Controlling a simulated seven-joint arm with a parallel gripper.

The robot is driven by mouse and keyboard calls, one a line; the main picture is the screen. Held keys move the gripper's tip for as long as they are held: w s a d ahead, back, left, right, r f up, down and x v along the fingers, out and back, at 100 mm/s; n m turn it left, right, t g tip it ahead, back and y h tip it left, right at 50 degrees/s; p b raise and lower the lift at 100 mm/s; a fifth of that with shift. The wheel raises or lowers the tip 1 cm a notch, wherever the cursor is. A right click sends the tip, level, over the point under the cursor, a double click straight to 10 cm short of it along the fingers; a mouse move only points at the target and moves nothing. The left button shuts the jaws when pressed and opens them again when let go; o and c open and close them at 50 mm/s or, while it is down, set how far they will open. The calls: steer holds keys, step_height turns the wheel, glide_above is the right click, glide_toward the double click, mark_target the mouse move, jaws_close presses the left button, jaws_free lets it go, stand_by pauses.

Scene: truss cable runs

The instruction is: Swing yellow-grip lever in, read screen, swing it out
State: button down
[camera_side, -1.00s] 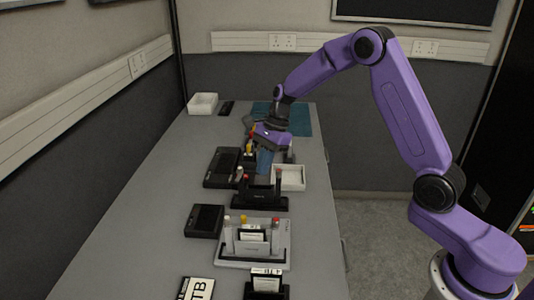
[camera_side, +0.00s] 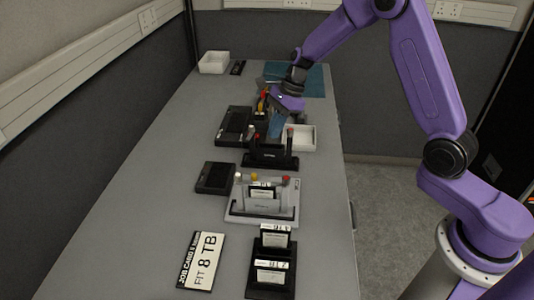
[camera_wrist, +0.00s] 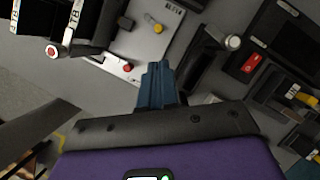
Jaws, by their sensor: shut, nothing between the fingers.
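My gripper (camera_side: 275,131) has blue fingers, closed together and empty, above the black dock (camera_side: 270,157). The fingers also show in the wrist view (camera_wrist: 157,85). A yellow-tipped piece (camera_side: 254,177) stands between a white tip and a red tip on the grey dock (camera_side: 236,212); a yellow-ended piece shows on a pale plate in the wrist view (camera_wrist: 154,25). Another yellow part (camera_wrist: 307,99) is at the wrist view's right. I cannot tell which is the task's lever. A large dark screen (camera_side: 233,126) and a smaller one (camera_side: 214,177) lie left of the docks; I read nothing on them.
A far dock (camera_side: 262,109) with red and yellow parts stands behind my gripper. A white tray (camera_side: 301,138) is to the right. The table's left side is clear.

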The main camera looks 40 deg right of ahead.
steer(key=f, duration=0.1)
steer(key=f+m, duration=0.1)
steer(key=shift+s+a+f+t, duration=0.25)
steer(key=shift+s+f+t, duration=0.05)
steer(key=shift+s+f, duration=0.1)
steer(key=x, duration=1)
